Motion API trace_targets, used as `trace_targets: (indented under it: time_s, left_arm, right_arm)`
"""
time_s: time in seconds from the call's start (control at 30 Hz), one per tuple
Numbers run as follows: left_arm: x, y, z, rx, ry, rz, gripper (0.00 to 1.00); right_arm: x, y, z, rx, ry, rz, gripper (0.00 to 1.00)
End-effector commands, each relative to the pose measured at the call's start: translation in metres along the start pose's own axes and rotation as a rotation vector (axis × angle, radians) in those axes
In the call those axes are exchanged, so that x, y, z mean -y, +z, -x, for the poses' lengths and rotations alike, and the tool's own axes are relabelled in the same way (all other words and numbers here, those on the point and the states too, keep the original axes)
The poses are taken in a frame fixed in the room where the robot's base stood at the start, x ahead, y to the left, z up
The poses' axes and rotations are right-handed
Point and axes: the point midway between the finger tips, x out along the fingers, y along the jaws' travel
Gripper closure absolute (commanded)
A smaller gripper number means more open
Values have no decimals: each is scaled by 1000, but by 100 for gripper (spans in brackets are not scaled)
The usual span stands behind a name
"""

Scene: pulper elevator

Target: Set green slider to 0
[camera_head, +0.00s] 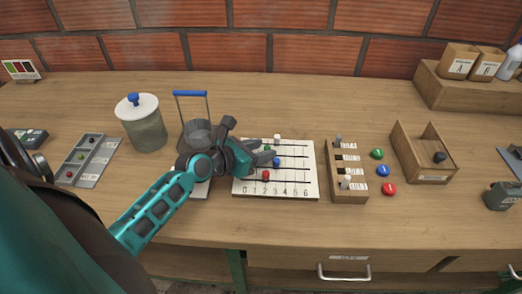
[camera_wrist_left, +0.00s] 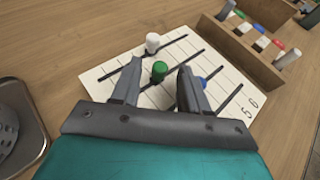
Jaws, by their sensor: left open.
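The white slider board (camera_head: 308,185) lies on the table, with several dark slots and the numbers 0 to 6 along its front edge. The green slider (camera_wrist_left: 159,70) stands between my left gripper's fingers in the left wrist view; in the head view it is mostly hidden by the gripper. The fingers of my left gripper (camera_head: 268,151) are open on either side of it, with visible gaps, also in the left wrist view (camera_wrist_left: 160,78). A white slider (camera_head: 277,138), a blue slider (camera_head: 276,162) and a red slider (camera_head: 265,176) stand on the other slots. My right gripper is out of view.
A wooden block with switches (camera_head: 347,188) stands right of the board, with green, blue and red buttons (camera_head: 383,170) beyond it. Bare table lies in front.

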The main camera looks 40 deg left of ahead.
Motion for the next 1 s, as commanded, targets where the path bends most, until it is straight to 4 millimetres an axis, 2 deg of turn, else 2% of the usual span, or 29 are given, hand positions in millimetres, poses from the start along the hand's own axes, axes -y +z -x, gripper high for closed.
trace_targets:
  time_s: [0.37, 0.8, 1.0]
  left_arm:
    - [0, 0, -5, -1, 0, -1, 56]
    - [0, 0, -4, -1, 0, -1, 98]
    - [0, 0, -4, -1, 0, -1, 100]
  right_arm:
    - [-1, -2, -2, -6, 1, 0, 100]
    - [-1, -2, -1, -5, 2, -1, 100]
    - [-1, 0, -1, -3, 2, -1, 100]
